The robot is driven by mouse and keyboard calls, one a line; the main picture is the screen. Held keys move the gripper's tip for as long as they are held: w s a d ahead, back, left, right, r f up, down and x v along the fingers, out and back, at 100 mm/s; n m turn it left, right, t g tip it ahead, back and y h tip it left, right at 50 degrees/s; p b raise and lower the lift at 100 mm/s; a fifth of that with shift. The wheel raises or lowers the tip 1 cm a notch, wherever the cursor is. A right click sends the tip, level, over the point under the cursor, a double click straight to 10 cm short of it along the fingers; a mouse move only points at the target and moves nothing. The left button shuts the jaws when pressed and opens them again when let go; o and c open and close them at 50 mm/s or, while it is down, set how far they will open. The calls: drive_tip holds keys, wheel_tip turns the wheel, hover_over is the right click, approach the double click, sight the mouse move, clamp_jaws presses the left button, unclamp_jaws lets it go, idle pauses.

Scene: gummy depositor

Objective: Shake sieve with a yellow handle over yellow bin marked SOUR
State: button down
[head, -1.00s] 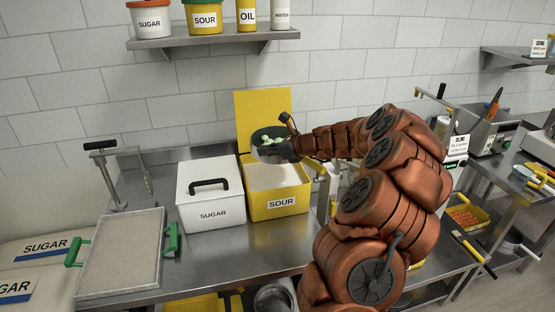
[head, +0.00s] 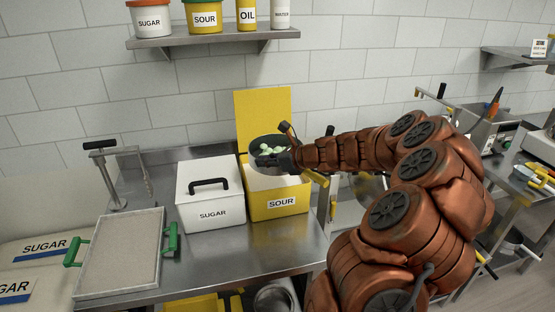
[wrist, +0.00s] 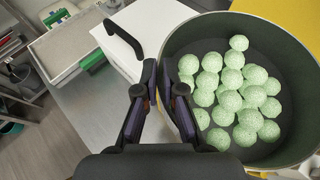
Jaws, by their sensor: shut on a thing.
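The sieve (head: 268,144) is a dark round pan holding several pale green, sugary balls (wrist: 238,90). It is held above the yellow bin marked SOUR (head: 279,203), whose yellow lid (head: 263,108) stands upright behind it. My gripper (head: 289,158) is shut at the near side of the sieve; its fingers (wrist: 165,88) meet at the pan's edge in the wrist view. I cannot make out the yellow handle clearly between the fingers. The sieve and my gripper hide most of the bin's opening.
A white bin marked SUGAR (head: 210,196) stands left of the yellow bin. A green-handled tray (head: 122,248) lies further left by a metal press (head: 106,175). A wall shelf (head: 213,38) with labelled tubs hangs above.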

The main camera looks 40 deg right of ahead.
drive_tip(key=s+a, duration=0.5)
drive_tip(key=s, duration=0.1)
drive_tip(key=shift+b, duration=0.4)
idle(0.3)
